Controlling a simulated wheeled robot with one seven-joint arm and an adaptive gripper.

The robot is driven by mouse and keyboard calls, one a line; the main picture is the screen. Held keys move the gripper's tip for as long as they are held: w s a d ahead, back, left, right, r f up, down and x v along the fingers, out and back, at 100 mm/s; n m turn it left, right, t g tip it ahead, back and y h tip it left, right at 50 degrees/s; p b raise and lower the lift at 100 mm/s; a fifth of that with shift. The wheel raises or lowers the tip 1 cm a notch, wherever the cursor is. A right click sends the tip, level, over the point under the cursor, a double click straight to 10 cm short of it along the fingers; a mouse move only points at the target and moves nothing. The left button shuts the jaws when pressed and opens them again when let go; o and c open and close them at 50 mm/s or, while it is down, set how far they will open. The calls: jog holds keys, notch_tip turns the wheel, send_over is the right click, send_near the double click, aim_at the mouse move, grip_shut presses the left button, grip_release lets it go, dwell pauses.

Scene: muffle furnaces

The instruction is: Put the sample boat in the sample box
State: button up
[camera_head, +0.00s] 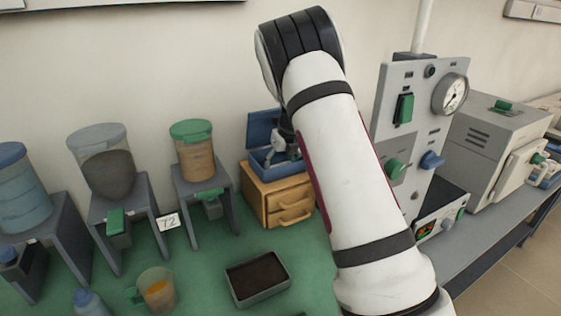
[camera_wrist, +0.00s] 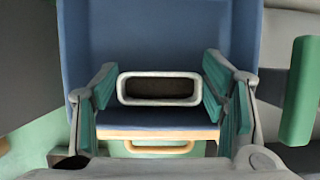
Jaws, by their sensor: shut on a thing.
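The sample boat (camera_wrist: 160,101), a small pale grey trough with a dark inside, sits between the two green-padded fingers of my gripper (camera_wrist: 160,88) in the wrist view. My gripper is shut on it. The blue sample box (camera_head: 262,160) stands with its lid raised on a small wooden drawer unit in the head view. It fills the area behind the boat in the wrist view (camera_wrist: 150,35). My gripper (camera_head: 286,147) is at the box's opening in the head view, and the boat is hidden there. I cannot tell whether the boat touches the box floor.
The wooden drawer unit (camera_head: 284,203) carries the box. A jar with a green lid (camera_head: 193,150) stands on a grey stand to its left. A grey tray of dark material (camera_head: 258,277) and a beaker (camera_head: 157,289) are in front. A gauge panel (camera_head: 408,120) is at the right.

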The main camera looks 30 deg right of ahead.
jog(key=shift+f, duration=0.15)
jog(key=o, duration=1.2)
jog(key=shift+o, duration=0.2)
jog(key=v, duration=1.2)
jog(key=s+a+r+n+y, duration=0.1)
jog(key=s+a+r+n, duration=0.6)
jog(key=s+n, duration=0.15)
jog(key=s+a+r+n, duration=0.2)
jog(key=s+a+n, duration=0.3)
jog(key=s+n, duration=0.45)
jog(key=s+a+r+n, duration=0.2)
jog(key=s+a+n, duration=0.3)
jog(key=s+n, duration=0.45)
jog(key=s+a+f+n+h, duration=0.1)
jog(key=s+f+n, duration=0.2)
jog(key=s+n, duration=0.5)
jog(key=s, duration=0.4)
jog(key=shift+f, duration=0.35)
